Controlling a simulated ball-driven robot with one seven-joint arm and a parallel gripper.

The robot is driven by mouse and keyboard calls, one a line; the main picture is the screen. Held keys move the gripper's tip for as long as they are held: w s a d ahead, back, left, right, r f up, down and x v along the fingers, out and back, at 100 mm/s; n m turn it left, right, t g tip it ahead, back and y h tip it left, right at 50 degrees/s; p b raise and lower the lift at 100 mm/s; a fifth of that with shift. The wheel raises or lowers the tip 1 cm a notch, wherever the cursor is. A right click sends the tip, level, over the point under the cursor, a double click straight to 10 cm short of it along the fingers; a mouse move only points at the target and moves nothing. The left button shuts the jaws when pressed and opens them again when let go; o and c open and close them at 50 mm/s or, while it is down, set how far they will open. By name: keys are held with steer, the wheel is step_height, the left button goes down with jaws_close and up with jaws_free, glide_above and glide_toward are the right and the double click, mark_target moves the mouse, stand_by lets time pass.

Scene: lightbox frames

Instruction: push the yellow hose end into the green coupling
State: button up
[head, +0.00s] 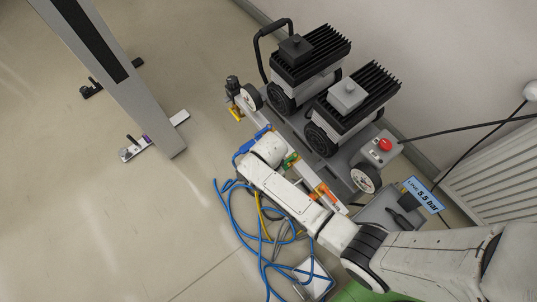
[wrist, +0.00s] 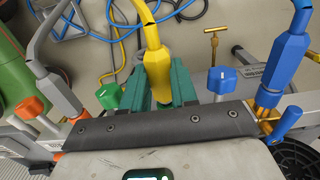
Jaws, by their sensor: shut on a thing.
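In the wrist view, the yellow hose end (wrist: 156,66) stands between the teal fingers of my gripper (wrist: 162,84), which are shut on it. Its hose bends away toward the top. A green knob (wrist: 108,95) is just left of the fingers; in the head view it shows beside my arm (head: 290,160). The green coupling itself I cannot make out; the dark bar of my gripper covers the area below the hose end. I cannot tell whether the hose end touches it. In the head view, my arm hides the fingers and hose end.
A grey hose end (wrist: 55,90) by an orange knob (wrist: 29,108) is at the left. A blue hose end (wrist: 287,60) in a brass fitting and a blue knob (wrist: 222,80) are at the right. Loose blue hoses (head: 232,218) lie on the floor. A compressor cart (head: 310,85) stands behind.

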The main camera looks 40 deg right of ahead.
steer(key=shift+d, duration=0.4)
steer(key=o, duration=1.1)
steer(key=shift+r, duration=0.1)
step_height(320, 180, up, 11)
steer(key=p, duration=0.3)
steer(key=shift+f, duration=0.2)
